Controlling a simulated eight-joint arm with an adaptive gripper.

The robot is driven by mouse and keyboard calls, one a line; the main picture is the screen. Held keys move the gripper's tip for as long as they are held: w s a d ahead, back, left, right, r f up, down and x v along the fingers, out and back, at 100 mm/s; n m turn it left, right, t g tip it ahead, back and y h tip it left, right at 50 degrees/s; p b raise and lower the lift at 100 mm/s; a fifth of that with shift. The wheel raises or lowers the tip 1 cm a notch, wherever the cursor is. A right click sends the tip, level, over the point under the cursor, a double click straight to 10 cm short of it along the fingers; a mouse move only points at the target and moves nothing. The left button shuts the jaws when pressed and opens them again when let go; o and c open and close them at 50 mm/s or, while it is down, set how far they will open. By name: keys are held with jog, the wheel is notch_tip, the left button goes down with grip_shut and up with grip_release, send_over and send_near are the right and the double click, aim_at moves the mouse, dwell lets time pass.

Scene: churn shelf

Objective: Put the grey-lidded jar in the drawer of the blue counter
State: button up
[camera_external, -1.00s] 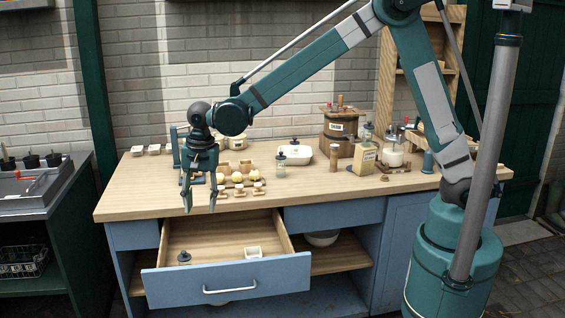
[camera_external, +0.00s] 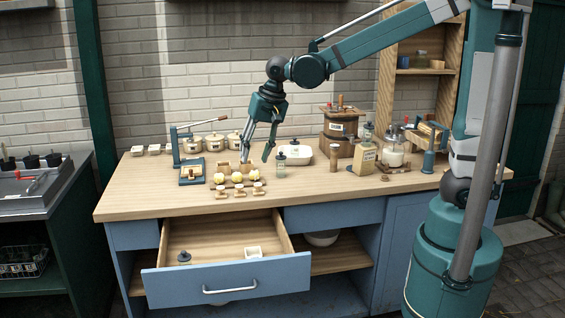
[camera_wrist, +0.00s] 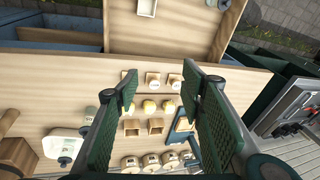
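A small clear jar with a dark grey lid (camera_external: 281,167) stands upright on the wooden top of the blue counter (camera_external: 335,190). Inside are a small dark-topped item (camera_external: 184,257) and a white square dish (camera_external: 253,252).
A white dish with a dark knob (camera_external: 301,156) stands behind the jar. Small wooden blocks and yellow-topped items (camera_external: 222,179) lie left of it. The drawer's middle is free.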

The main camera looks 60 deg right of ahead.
jog(key=s+d+n+t+h, duration=0.1)
jog(key=s+d+n+t, duration=0.3)
jog(key=s+d, duration=1.6)
jog(key=shift+s+d+r+n, duration=0.25)
jog(key=shift+s+r+n, duration=0.1)
jog(key=shift+s+n, duration=1.4)
jog(key=shift+s, duration=0.1)
